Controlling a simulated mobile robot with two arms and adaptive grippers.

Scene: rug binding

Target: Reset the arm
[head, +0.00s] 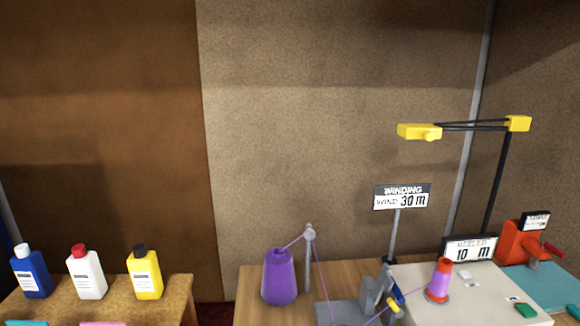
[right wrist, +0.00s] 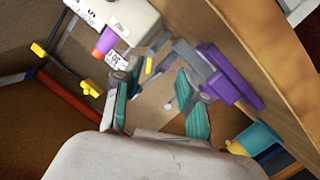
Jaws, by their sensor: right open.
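My right gripper (right wrist: 155,92) shows in the right wrist view with its two teal-padded fingers spread apart and nothing between them. It appears clear of the winding equipment, which lies beyond the fingers. Neither gripper shows in the head view, and my left gripper is in no view. In the head view a purple yarn cone (head: 279,278) stands on the wooden table, with its thread running over a grey guide post (head: 309,258) toward the winder (head: 378,296). A purple spool with orange ends (head: 440,281) stands on the pale board (head: 405,272).
A side table (head: 180,289) at the left holds a blue bottle (head: 31,274), a white bottle (head: 86,275) and a yellow bottle (head: 146,274). A yellow-headed lamp (head: 419,131) overhangs the right side. A "30 m" sign (head: 401,197) and an orange device (head: 524,243) stand there too.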

